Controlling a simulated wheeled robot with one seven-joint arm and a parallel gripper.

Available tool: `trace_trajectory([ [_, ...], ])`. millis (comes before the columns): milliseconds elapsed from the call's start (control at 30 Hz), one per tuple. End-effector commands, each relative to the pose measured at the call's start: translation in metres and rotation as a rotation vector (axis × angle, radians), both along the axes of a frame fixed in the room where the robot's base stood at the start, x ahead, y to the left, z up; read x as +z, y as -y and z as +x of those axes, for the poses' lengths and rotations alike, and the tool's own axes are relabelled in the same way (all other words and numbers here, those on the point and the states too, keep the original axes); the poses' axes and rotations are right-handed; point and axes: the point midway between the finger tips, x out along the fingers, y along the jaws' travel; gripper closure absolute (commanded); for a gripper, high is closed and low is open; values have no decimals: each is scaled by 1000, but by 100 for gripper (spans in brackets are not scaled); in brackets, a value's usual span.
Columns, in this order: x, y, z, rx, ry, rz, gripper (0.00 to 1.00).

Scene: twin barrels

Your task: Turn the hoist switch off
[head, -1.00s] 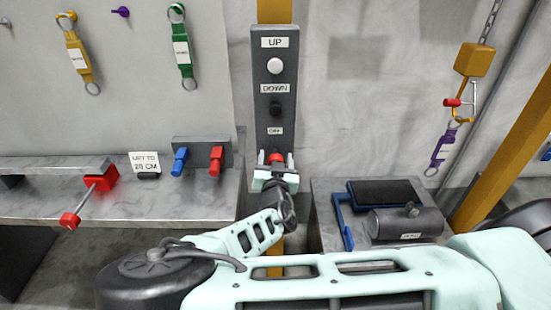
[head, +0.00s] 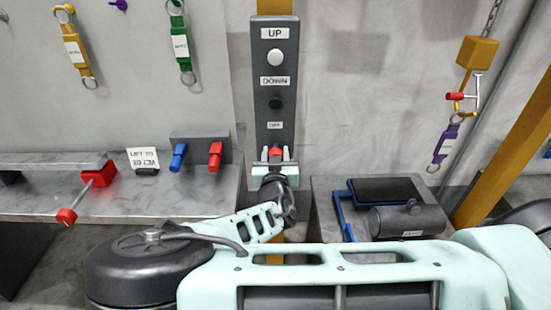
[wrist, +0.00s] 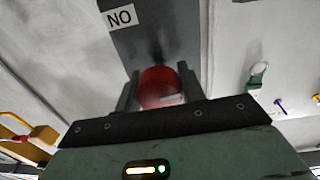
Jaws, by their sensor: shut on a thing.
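The hoist switch is a tall dark grey panel (head: 274,110) on an orange post. It carries a white button (head: 275,57) labelled UP, a black button (head: 275,103) labelled DOWN, and a red knob (head: 275,153) below the OFF label. My gripper (head: 274,156) is at the panel's lower end, its fingers on either side of the red knob. In the wrist view the red knob (wrist: 160,88) sits between the two dark fingers, shut on it. The fingers partly hide the knob, so its exact setting cannot be told.
A bench (head: 200,204) at left holds a red clamp (head: 98,176), a sign (head: 143,159) and a block with blue and red levers (head: 200,148). A dark cylinder (head: 405,220) lies on the right bench. A chain hoist block (head: 477,52) hangs at right.

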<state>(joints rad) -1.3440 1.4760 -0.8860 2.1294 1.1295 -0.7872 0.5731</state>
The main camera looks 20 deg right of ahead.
Motion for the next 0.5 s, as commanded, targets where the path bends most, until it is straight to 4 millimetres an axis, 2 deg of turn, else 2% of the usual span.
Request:
trace_trajectory([
  [500,-2,0,0,-1,-147,-456,83],
])
